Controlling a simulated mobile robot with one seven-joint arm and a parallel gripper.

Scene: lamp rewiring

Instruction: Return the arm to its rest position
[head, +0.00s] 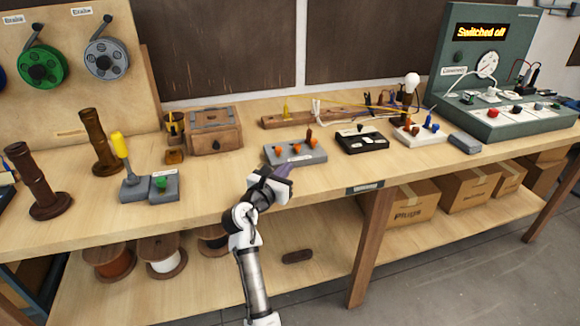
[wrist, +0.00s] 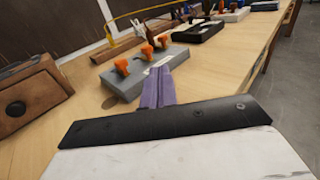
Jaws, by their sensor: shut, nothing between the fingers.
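My gripper (head: 283,172) is at the front edge of the workbench in the head view, in front of a grey block with orange knobs (head: 292,152). Its purple fingers (wrist: 156,90) are shut with nothing between them. In the wrist view the fingers point toward the same grey block (wrist: 125,83); I cannot tell whether they touch it. My arm (head: 254,275) reaches up from the bottom of the head view, in front of the bench edge.
A wooden box (head: 214,131) stands left of the grey block, and a black cassette-like unit (head: 361,142) lies to its right. A lever block (head: 138,186) is further left. A green console (head: 510,112) reads "Switched off". Cardboard boxes (head: 412,203) sit on the lower shelf.

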